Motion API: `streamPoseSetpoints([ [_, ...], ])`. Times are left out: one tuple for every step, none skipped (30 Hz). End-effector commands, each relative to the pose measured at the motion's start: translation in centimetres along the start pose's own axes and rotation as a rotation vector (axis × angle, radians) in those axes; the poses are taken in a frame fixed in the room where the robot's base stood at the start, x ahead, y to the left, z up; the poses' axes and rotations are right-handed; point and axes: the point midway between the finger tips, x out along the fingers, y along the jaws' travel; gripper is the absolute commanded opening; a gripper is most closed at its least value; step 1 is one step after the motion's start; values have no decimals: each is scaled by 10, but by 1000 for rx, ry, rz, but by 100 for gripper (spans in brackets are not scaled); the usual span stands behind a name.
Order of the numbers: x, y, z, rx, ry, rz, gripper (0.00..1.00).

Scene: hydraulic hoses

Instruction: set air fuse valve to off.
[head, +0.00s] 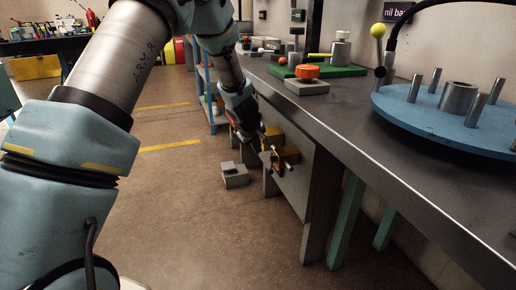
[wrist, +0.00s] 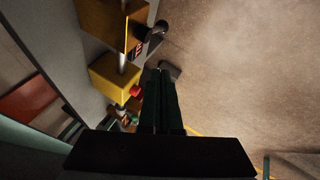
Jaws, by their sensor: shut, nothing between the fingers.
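Two yellow blocks are mounted in line on a grey panel. In the wrist view, one yellow block (wrist: 104,20) has a black lever (wrist: 158,32) and a small dark label too small to read. The other yellow block (wrist: 110,78) has a red knob (wrist: 136,90). In the head view the yellow blocks (head: 290,154) sit on the bench's side panel, partly hidden by my arm. I cannot tell which part is the air fuse valve. My gripper (wrist: 164,72) is shut and empty beside the blocks, with its tips near the lever; contact is unclear.
The bench top (head: 345,112) overhangs the panel. A blue round table with pegs (head: 430,122) is at right. An orange knob (head: 307,71) is on the bench. A grey block (head: 235,178) lies on the floor below my gripper.

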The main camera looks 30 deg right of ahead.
Motion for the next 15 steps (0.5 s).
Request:
streamPoseSetpoints([
  [14, -2, 1, -1, -2, -2, 0],
  [20, -2, 1, 0, -2, -1, 0],
  [29, -1, 1, 0, -2, -1, 0],
  [35, -1, 1, -1, -2, -1, 0],
  [41, -1, 1, -1, -2, -1, 0],
  [49, -1, 1, 0, -2, -1, 0],
  [54, -1, 1, 0, -2, 0, 0],
  [60, -1, 1, 0, -2, -1, 0],
  [65, -1, 6, 0, -3, 1, 0],
  [68, -1, 10, 0, -2, 1, 0],
  [71, -1, 13, 0, -2, 0, 0],
  [74, -1, 17, 0, -2, 0, 0],
  [77, 0, 19, 1, -2, 1, 0],
  [78, 0, 21, 1, -1, 1, 0],
  [81, 0, 23, 0, -1, 1, 0],
])
